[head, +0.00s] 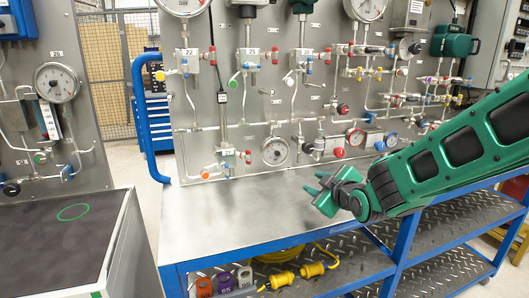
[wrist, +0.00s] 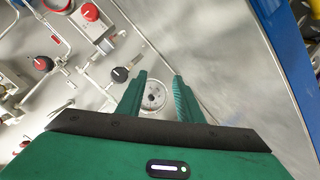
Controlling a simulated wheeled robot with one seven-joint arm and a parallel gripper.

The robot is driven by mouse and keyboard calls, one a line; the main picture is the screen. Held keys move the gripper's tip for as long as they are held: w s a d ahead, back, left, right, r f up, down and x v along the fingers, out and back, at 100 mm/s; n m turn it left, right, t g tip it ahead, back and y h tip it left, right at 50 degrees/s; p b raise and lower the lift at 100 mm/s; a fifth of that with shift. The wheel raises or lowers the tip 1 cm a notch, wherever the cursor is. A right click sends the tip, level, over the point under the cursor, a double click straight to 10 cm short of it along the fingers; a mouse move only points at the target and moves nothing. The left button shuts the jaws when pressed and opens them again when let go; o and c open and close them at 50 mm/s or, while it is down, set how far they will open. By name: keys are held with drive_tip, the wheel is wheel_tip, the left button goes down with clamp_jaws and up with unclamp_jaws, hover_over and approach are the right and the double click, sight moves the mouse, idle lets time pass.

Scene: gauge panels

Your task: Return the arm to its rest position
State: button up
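My green arm (head: 450,160) reaches in from the right side of the head view. My gripper (head: 314,183) is at its left end, above the bare metal worktop (head: 235,215) and in front of the gauge panel (head: 225,110). In the wrist view my gripper (wrist: 160,78) shows two green fingers spread apart with nothing held between them. I cannot tell the exact distance from the fingertips to the panel.
The panel carries pipes, valves and gauges, including a low gauge (head: 275,152). A blue handle rail (head: 146,120) stands at its left edge. A dark-topped cabinet (head: 65,240) is at the left. Yellow cable (head: 285,278) lies on the shelf below. The left worktop is clear.

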drive_tip(key=s+d+f+m+g+h, duration=0.1)
drive_tip(key=s+d+m+g, duration=0.3)
drive_tip(key=s+d, duration=0.4)
drive_tip(key=s+d+f+m+g+h, duration=0.1)
drive_tip(key=s+d+f+m+g, duration=0.2)
drive_tip(key=s, duration=1.5)
drive_tip(key=s+d+f+m+g+h, duration=0.1)
drive_tip(key=s+d+f+m+g, duration=0.1)
drive_tip(key=s+d+m+g, duration=0.5)
drive_tip(key=s+d+m, duration=0.3)
drive_tip(key=s+d, duration=0.3)
drive_tip(key=s, duration=0.1)
drive_tip(key=shift+d+f, duration=0.15)
drive_tip(key=shift+d, duration=0.05)
drive_tip(key=shift+w+f, duration=0.25)
drive_tip(key=shift+w, duration=0.3)
